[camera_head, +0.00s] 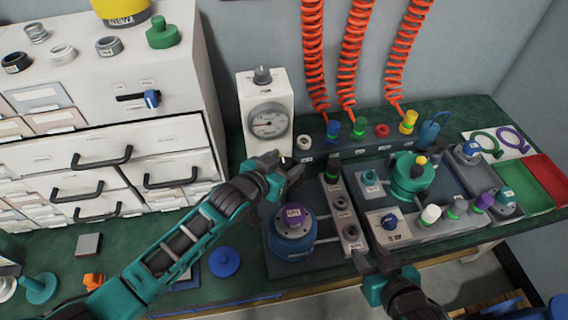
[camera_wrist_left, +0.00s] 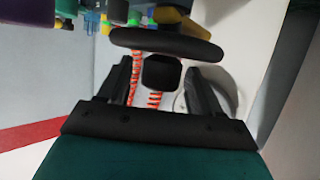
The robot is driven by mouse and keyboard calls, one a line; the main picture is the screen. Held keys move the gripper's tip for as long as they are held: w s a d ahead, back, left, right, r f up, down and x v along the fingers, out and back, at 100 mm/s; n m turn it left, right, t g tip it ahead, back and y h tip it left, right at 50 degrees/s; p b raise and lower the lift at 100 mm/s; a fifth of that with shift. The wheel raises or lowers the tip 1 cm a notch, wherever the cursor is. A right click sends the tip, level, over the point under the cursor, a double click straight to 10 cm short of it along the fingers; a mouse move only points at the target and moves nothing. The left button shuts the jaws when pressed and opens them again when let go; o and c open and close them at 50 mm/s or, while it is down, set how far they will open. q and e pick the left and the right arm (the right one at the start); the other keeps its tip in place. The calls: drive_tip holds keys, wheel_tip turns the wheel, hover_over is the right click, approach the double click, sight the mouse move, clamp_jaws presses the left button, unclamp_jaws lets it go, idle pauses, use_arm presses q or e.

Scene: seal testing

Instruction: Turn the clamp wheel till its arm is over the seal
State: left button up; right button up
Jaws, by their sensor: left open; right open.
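In the left wrist view a dark round disc (camera_wrist_left: 165,43), perhaps the clamp wheel, is seen nearly edge-on just past the fingers. A black block (camera_wrist_left: 162,72) shows between the spread fingers (camera_wrist_left: 162,88); I cannot tell whether they touch it. The clamp arm is not clear in either view, and my left gripper hides part of that area. I cannot tell which part is the seal. My right gripper (camera_head: 377,264) is open and empty at the bench's front edge.
A white box with a round gauge (camera_head: 268,121) stands behind my left gripper. A grey block with round holes (camera_head: 343,215) is right of the cylinder. A green pot (camera_head: 411,178) stands further right. White drawers (camera_head: 140,150) rise at left.

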use_arm(q)
clamp_jaws()
idle(0.7)
